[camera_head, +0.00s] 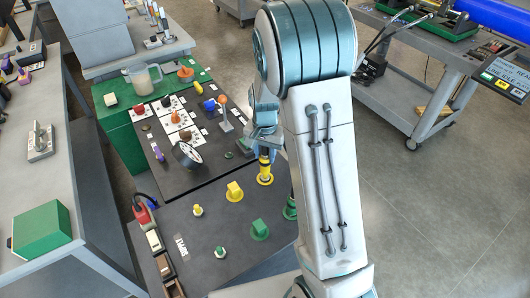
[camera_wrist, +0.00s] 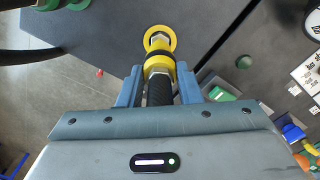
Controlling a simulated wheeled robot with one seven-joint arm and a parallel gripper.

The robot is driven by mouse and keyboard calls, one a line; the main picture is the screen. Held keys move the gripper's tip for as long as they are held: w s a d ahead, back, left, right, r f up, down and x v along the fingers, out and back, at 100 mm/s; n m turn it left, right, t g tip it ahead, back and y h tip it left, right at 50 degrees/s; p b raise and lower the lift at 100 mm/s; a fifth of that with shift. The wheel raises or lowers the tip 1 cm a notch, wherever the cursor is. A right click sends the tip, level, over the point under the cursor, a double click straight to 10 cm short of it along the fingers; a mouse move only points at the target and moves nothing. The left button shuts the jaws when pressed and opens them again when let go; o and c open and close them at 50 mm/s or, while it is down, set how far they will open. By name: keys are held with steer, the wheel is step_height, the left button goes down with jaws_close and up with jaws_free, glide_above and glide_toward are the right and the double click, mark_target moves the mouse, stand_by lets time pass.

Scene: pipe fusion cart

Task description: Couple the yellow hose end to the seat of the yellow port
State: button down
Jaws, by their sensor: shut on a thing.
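My gripper (camera_head: 264,138) is shut on the yellow hose end (camera_head: 265,158), which points down over the dark panel at the cart's right side. In the wrist view, the blue fingers of my gripper (camera_wrist: 159,88) stand on both sides of the black ribbed hose, just behind the yellow collar of the hose end (camera_wrist: 158,65). The round yellow port (camera_head: 265,180) is directly below the hose end. In the wrist view, the yellow port (camera_wrist: 160,32) shows as a ring beyond the collar, with metal inside it. The two look lined up; I cannot tell whether they touch.
A yellow square-topped fitting (camera_head: 234,191), a small yellow fitting (camera_head: 198,210) and green fittings (camera_head: 259,229) stand on the same panel. A gauge (camera_head: 187,155) and coloured knobs lie behind left. A grey bench with a green box (camera_head: 42,230) is at left. Floor at right is open.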

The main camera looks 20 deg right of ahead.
steer(key=shift+f+b, duration=1.2)
steer(key=shift+f, duration=0.45)
steer(key=c, duration=0.9)
jaws_free()
steer(key=shift+c, duration=0.2)
steer(key=shift+r, duration=0.1)
step_height(320, 180, up, 13)
steer(key=shift+r, duration=0.35)
steer(key=shift+s, duration=0.1)
